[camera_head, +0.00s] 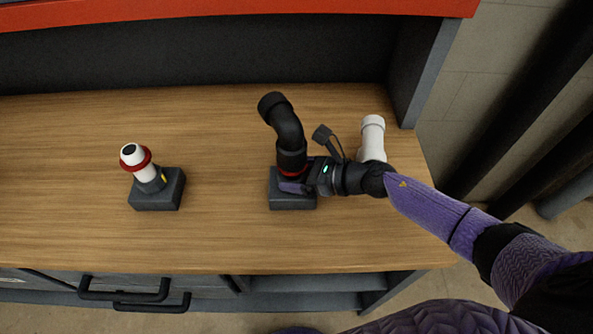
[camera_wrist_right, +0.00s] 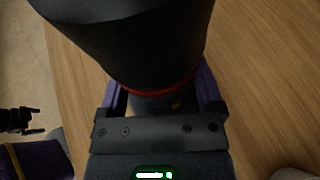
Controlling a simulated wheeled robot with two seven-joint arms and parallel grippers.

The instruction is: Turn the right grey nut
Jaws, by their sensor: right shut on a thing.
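The right grey nut (camera_wrist_right: 158,104) sits on the right grey base block (camera_head: 292,202), below a thin red ring (camera_wrist_right: 158,91). A black elbow pipe (camera_head: 287,128) rises from the ring and leans to the upper left. My right gripper (camera_head: 293,188) reaches in from the right, low on this fixture. In the right wrist view, its purple fingers stand on both sides of the nut and are shut on it. The fingers and the pipe hide much of the nut.
A second base block (camera_head: 157,190) on the left carries a grey nut, a red ring and a white pipe stub (camera_head: 138,160). A white pipe piece (camera_head: 372,138) stands behind my right wrist. The wooden worktop (camera_head: 215,235) is clear between the blocks.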

